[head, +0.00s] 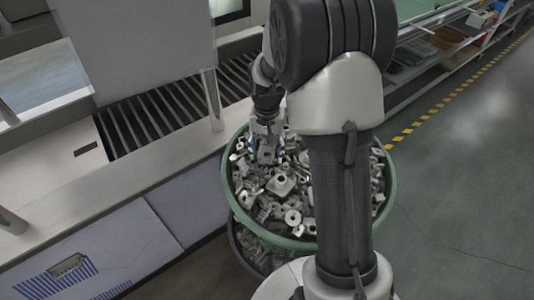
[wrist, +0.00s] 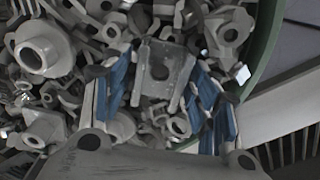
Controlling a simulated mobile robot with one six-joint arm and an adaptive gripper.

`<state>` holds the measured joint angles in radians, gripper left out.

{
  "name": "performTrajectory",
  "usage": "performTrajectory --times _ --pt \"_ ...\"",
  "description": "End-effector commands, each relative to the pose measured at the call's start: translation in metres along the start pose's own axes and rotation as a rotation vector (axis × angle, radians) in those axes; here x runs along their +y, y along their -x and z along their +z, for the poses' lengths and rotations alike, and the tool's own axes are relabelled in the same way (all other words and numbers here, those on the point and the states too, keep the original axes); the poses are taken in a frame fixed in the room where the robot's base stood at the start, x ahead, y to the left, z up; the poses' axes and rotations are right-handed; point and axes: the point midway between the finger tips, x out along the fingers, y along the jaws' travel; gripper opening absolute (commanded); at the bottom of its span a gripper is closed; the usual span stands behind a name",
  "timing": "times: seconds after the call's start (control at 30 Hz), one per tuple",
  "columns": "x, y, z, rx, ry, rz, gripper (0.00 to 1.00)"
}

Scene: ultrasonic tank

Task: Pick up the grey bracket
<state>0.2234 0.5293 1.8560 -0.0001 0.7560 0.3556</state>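A grey bracket (wrist: 158,72) with a round hole lies between the two blue-padded fingers of my gripper (wrist: 166,62) in the wrist view. The fingers stand close along its left and right sides. I cannot tell whether they press on it or leave a narrow gap. In the head view my gripper (head: 266,140) points down into the left part of the round green bin, with a grey piece at its fingertips. My arm hides part of the bin.
The green bin (head: 228,196) is full of loose grey metal parts packed around the bracket. Its rim (wrist: 268,40) curves close on the right in the wrist view. A grey counter (head: 120,185) with a slatted roller section (head: 165,117) stands left; open floor (head: 450,190) lies right.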

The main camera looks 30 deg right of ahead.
Motion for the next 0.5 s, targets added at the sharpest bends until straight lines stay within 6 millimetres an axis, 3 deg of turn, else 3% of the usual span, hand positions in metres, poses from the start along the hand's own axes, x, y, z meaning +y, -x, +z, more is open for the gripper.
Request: performTrajectory --times 0.5 --pt "0.0 0.0001 0.0001 0.0 0.0 0.0 0.18"
